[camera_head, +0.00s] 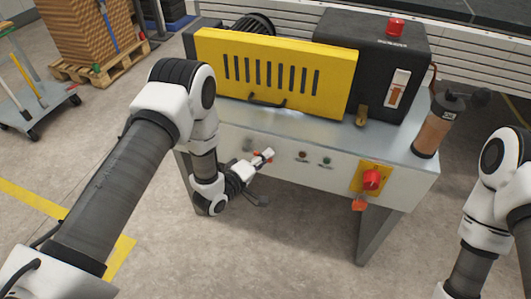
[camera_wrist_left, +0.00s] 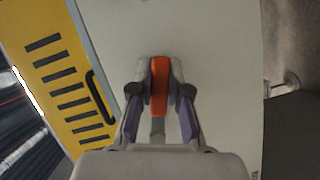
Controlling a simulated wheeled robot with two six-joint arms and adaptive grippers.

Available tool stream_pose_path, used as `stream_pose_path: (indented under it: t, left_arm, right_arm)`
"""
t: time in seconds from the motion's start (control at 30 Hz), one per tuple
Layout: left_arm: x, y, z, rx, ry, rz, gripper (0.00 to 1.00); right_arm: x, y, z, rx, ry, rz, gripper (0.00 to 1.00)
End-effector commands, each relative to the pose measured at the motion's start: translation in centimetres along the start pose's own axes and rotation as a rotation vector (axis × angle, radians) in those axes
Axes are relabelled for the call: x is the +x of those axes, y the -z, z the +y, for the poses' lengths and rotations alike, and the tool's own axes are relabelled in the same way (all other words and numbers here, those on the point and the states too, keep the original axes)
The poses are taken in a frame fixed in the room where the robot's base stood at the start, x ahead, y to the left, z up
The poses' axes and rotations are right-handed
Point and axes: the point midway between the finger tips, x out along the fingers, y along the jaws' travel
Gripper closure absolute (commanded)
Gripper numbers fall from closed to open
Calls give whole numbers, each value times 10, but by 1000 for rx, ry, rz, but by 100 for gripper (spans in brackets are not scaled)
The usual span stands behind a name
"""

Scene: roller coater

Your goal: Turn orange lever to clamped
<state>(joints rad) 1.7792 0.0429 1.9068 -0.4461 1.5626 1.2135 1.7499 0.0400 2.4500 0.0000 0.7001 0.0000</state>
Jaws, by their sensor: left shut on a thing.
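The orange lever (camera_wrist_left: 159,88) stands between the two fingers of my left gripper (camera_wrist_left: 160,90) in the left wrist view. The gripper is shut on it, against the pale front panel of the machine. The lever's base and any position marks are hidden. My right arm is at the right edge of the head view, and its gripper is out of the picture.
The machine has a yellow slotted guard (camera_head: 280,75) with a black handle (camera_wrist_left: 98,95). A red knob on a yellow plate (camera_head: 371,179) and small buttons (camera_head: 303,155) are right of my left gripper. A brown cylinder (camera_head: 435,130) stands on the right end. Floor in front is clear.

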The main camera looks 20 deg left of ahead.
Motion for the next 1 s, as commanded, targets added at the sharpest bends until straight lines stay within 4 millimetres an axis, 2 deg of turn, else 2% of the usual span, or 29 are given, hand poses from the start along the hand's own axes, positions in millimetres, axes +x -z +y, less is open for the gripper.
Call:
stream_pose_path:
  t: [0.57,1.0]
  left_arm:
    - [-4,8,-30,503,209,-3,100]
    - [-10,23,-49,882,366,-2,100]
  right_arm:
    - [-20,0,0,0,0,0,30]
    - [-30,0,0,0,0,0,30]
